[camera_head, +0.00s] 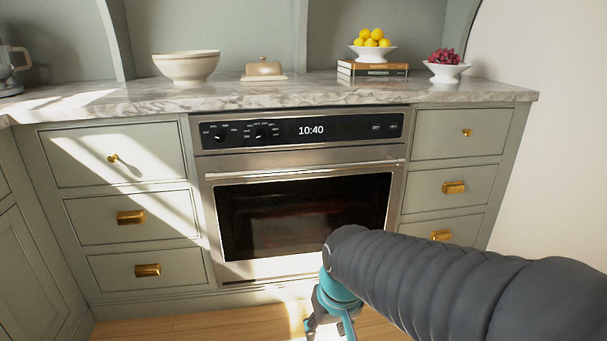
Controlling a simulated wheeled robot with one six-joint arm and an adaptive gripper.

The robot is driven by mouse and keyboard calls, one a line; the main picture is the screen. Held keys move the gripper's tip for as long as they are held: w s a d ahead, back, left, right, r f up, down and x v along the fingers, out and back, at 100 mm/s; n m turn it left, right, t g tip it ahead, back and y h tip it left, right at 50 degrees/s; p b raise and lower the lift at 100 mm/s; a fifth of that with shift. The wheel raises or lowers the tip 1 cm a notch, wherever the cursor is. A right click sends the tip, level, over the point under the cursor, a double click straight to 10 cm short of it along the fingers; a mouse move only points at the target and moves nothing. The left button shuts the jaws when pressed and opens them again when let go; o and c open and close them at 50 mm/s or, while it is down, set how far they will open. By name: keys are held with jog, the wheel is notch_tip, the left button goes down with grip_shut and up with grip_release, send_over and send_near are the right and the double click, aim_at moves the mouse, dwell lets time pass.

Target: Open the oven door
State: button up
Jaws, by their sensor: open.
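The handle (305,171) is a horizontal steel bar along the top of the door. My gripper (330,328) is teal and dark, low in the view, in front of and below the door, well under the handle. It is open, and I see nothing between its fingers. My arm covers the lower right corner of the door.
Grey-green drawers with brass pulls flank the oven, such as the left one (130,217) and the right one (453,187). The marble counter (300,91) holds a bowl (187,67), a butter dish (263,69), books (373,70) and fruit bowls. Bare wooden floor (190,327) shows at lower left.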

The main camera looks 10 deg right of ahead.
jog(key=w+a+f+n+t+y+b, duration=0.1)
jog(key=w+a+f+n+t, duration=0.2)
jog(key=w, duration=0.7)
jog(key=w+a+f, duration=0.3)
jog(key=w+f, duration=0.3)
jog(key=w, duration=0.4)
jog(key=n+t+h, duration=0.9)
jog(key=t+h, duration=0.1)
jog(key=t, duration=0.3)
send_near(307, 171)
jog(key=x, duration=1.1)
jog(key=shift+w+d+f, duration=0.1)
jog(key=shift+f, duration=0.05)
grip_shut()
